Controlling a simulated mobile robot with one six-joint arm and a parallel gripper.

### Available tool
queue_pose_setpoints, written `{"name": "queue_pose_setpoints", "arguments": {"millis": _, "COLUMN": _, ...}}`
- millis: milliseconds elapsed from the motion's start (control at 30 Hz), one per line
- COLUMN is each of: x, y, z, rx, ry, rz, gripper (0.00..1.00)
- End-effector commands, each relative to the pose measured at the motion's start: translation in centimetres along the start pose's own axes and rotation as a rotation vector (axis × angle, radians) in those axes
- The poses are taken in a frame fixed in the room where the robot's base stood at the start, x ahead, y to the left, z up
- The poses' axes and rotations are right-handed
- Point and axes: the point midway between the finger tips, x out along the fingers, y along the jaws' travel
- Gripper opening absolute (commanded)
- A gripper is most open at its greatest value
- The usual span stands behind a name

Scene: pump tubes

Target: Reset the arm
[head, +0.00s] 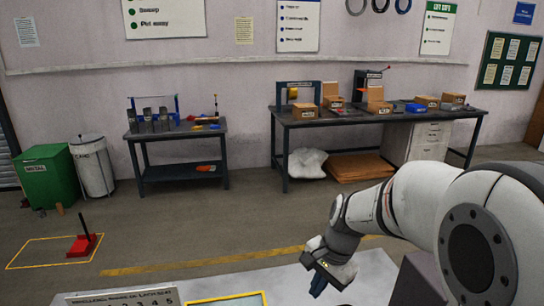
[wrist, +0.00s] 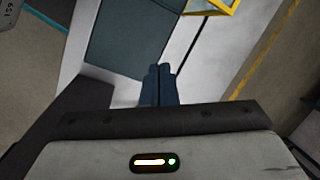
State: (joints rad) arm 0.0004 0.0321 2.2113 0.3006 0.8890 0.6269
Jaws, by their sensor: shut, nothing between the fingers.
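My arm comes in from the right of the head view, white with dark joints, and bends down toward the light table surface (head: 375,278) at the bottom. My gripper (head: 318,288) hangs at its end near that surface, partly cut off from clear sight. In the wrist view my gripper (wrist: 160,70) shows two dark blue fingers pressed together, with nothing between them. A blue-grey panel or mat (wrist: 125,35) lies beyond the fingers. I cannot tell how high the fingertips are above it.
A yellow-framed item (head: 228,299) and a numbered plate (head: 125,298) sit at the bottom edge. Across the floor stand a small workbench (head: 175,135), a longer bench (head: 350,119), a green bin (head: 46,175) and a grey bin (head: 93,167). The middle floor is clear.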

Motion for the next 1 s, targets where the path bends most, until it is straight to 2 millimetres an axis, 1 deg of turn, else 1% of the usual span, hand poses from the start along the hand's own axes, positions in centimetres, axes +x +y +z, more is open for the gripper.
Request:
{"name": "queue_pose_setpoints", "arguments": {"millis": 33, "x": -1.4, "y": 1.3, "z": 0.9, "rx": -0.091, "ry": 0.037, "rz": -0.002, "gripper": 0.00}}
{"name": "queue_pose_setpoints", "arguments": {"millis": 200, "x": -4.4, "y": 5.5, "z": 3.3, "rx": -0.406, "ry": 0.149, "rz": 0.030, "gripper": 0.00}}
{"name": "queue_pose_setpoints", "arguments": {"millis": 300, "x": -5.5, "y": 7.8, "z": 4.4, "rx": -0.569, "ry": 0.208, "rz": 0.060, "gripper": 0.00}}
{"name": "queue_pose_setpoints", "arguments": {"millis": 400, "x": -6.2, "y": 9.7, "z": 5.3, "rx": -0.698, "ry": 0.253, "rz": 0.092, "gripper": 0.00}}
{"name": "queue_pose_setpoints", "arguments": {"millis": 500, "x": -6.5, "y": 10.9, "z": 5.8, "rx": -0.783, "ry": 0.282, "rz": 0.116, "gripper": 0.00}}
{"name": "queue_pose_setpoints", "arguments": {"millis": 633, "x": -6.6, "y": 11.5, "z": 6.2, "rx": -0.836, "ry": 0.297, "rz": 0.133, "gripper": 0.00}}
{"name": "queue_pose_setpoints", "arguments": {"millis": 1000, "x": -6.6, "y": 11.6, "z": 6.2, "rx": -0.838, "ry": 0.297, "rz": 0.134, "gripper": 0.00}}
